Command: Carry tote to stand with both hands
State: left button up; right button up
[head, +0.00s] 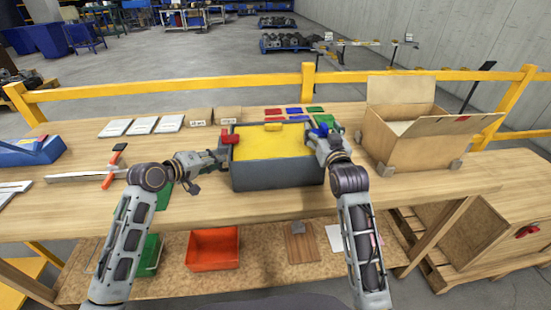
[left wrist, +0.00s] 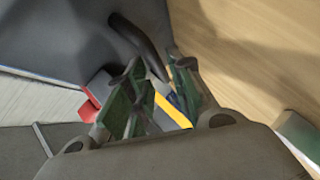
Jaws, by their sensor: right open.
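The tote (head: 276,176) is a dark grey box with yellow inside, standing on the wooden bench in the middle of the head view. My left gripper (head: 224,154) is at its left side; in the left wrist view its fingers (left wrist: 158,98) are apart, with a dark curved handle (left wrist: 146,42) running down toward the gap. I cannot tell whether they touch it. My right gripper (head: 318,138) is open at the tote's upper right side; its fingertips are partly hidden by the wrist. I cannot tell which thing is the stand.
An open cardboard box (head: 405,140) stands to the right on the bench (head: 440,190). Coloured cards (head: 293,112) lie behind the tote. A blue case (head: 28,150) is at the left. A red bin (head: 213,248) sits on the lower shelf. A yellow railing (head: 200,85) runs behind.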

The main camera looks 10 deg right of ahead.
pick_arm(q)
jog(key=shift+x, duration=0.75)
pick_arm(e)
jog(key=shift+w, duration=0.75)
pick_arm(q)
grip_shut()
pick_arm(e)
jog(key=c, duration=0.6)
grip_shut()
pick_arm(q)
jog(key=shift+r, duration=0.35)
pick_arm(e)
jog(key=shift+r, duration=0.4)
pick_arm(q)
jog(key=shift+w, duration=0.1)
pick_arm(e)
jog(key=shift+w+f, duration=0.1)
